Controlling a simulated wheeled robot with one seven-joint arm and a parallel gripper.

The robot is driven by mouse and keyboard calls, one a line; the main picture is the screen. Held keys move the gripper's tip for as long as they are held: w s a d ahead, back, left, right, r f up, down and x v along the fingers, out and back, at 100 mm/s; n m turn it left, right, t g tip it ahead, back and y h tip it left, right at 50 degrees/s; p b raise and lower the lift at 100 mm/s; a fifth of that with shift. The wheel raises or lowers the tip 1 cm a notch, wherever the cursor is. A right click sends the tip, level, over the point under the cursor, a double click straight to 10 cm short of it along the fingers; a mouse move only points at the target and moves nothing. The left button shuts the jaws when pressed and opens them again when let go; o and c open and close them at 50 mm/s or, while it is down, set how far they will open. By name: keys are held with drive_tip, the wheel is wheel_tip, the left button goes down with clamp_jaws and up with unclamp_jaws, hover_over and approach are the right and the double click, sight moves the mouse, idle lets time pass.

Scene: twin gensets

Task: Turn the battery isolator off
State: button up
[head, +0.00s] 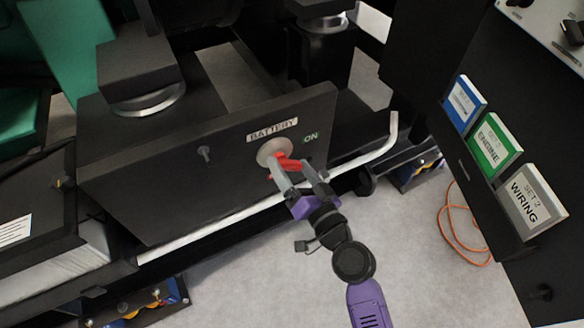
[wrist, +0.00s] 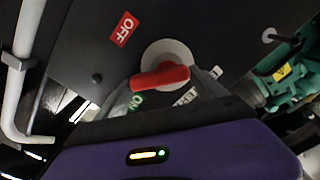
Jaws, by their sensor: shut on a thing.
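The battery isolator has a red handle (head: 289,162) on a pale round plate (head: 268,150), on the black panel of the genset. The wrist view shows the red handle (wrist: 160,79) across the lower part of the pale disc (wrist: 170,55). Its left end is near the ON label (wrist: 136,101); the red OFF label (wrist: 124,28) is farther up and left. My gripper (head: 293,170) is shut on the handle, with a finger on either side; the fingertips are partly hidden.
A BATTERY label (head: 272,130) sits above the isolator. A white pipe (head: 355,157) runs along the panel's lower edge, close to my gripper. A black cabinet with ENGINE (head: 493,143) and WIRING (head: 532,200) binders stands at the right. An orange cable (head: 452,240) lies on the floor.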

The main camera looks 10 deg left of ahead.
drive_tip(key=m, duration=0.5)
drive_tip(key=shift+a+f+m, duration=0.1)
drive_tip(key=shift+f+m, duration=0.25)
drive_tip(key=shift+m, duration=0.05)
drive_tip(key=m, duration=0.4)
drive_tip(key=shift+s+a+f+m, duration=0.2)
drive_tip(key=shift+s+m, duration=0.05)
drive_tip(key=shift+m, duration=0.15)
drive_tip(key=o, duration=1.3)
drive_tip(key=shift+s, duration=0.1)
drive_tip(key=v, duration=0.7)
drive_tip(key=shift+s+d, duration=0.15)
drive_tip(key=shift+s, duration=0.1)
